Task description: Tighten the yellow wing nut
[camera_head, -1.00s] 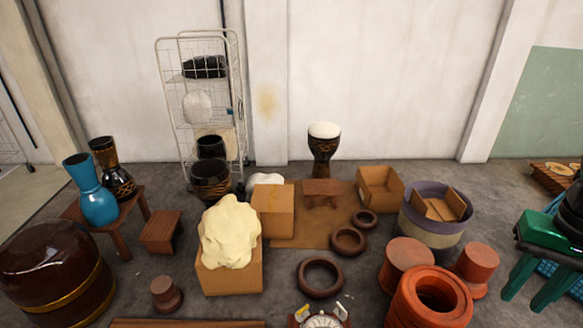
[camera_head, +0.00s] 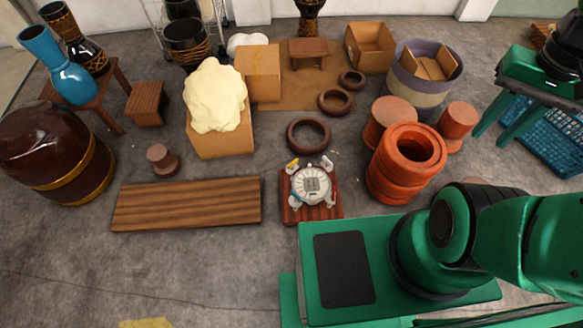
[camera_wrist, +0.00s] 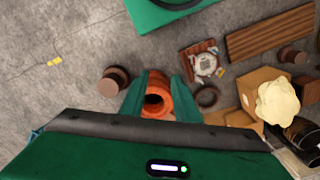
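The yellow wing nut (camera_head: 292,164) is at the back left corner of a round white drum-like piece (camera_head: 311,184). Paler wing nuts sit at its other corners. The piece rests on a reddish-brown slatted wooden stand (camera_head: 289,213) on the floor. In the wrist view the round piece (camera_wrist: 205,65) is small and lies to the right of my fingers. My gripper (camera_wrist: 160,82) is open and empty, high above the floor. The orange ringed cylinder (camera_wrist: 157,103) shows far below between its fingers.
A striped plank (camera_head: 187,203) lies left of the stand. A dark ring (camera_head: 309,136) lies behind it, and orange clay cylinders (camera_head: 406,165) stand to its right. My green base is close in front. Grey floor is clear at the front left.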

